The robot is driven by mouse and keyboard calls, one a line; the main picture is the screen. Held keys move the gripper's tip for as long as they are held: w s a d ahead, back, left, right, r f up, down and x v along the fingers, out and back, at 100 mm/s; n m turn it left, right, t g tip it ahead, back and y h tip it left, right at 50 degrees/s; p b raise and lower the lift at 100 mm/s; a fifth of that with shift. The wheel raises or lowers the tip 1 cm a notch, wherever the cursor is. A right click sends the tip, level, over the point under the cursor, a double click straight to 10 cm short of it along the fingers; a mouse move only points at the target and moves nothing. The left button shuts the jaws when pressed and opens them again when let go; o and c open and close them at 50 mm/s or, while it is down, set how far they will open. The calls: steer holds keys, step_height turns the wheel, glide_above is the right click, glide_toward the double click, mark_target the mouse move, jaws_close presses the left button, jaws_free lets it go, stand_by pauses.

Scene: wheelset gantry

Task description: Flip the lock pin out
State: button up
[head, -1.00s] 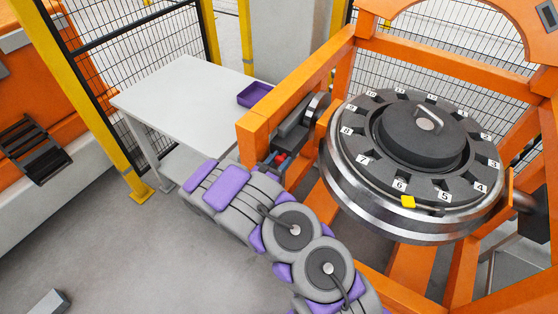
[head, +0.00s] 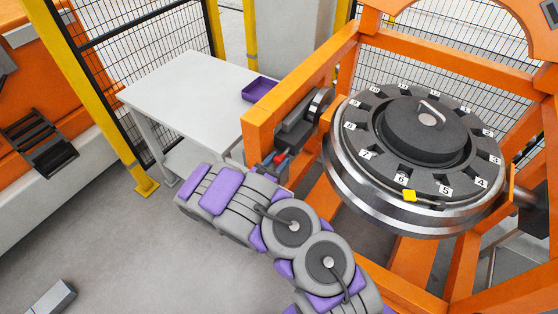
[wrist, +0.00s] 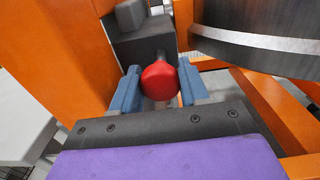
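The lock pin's red knob (wrist: 160,80) shows in the middle of the wrist view, in front of a dark grey block (wrist: 145,48). My gripper's two blue fingers (wrist: 160,88) stand one on each side of the knob, close against it with no clear gap. The gripper appears shut on it. In the head view the red knob (head: 281,159) is small, at the dark lock mechanism (head: 295,132) on the orange frame. My arm's end is just below and in front of it. The pin's shaft is mostly hidden.
A round turntable (head: 420,215) with numbered slots and a yellow marker (head: 409,196) stands right of the gripper. An orange frame (head: 262,120) surrounds it closely. A white table (head: 185,95) with a purple tray (head: 262,89) stands at the back left.

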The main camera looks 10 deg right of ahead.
steer(key=shift+o, duration=1.9)
steer(key=shift+a, duration=0.4)
steer(key=shift+s, duration=0.25)
steer(key=p+v, duration=0.3)
steer(key=v, duration=1.4)
steer(key=shift+p, duration=0.35)
steer(key=shift+w+a, duration=0.1)
steer(key=shift+a, duration=0.15)
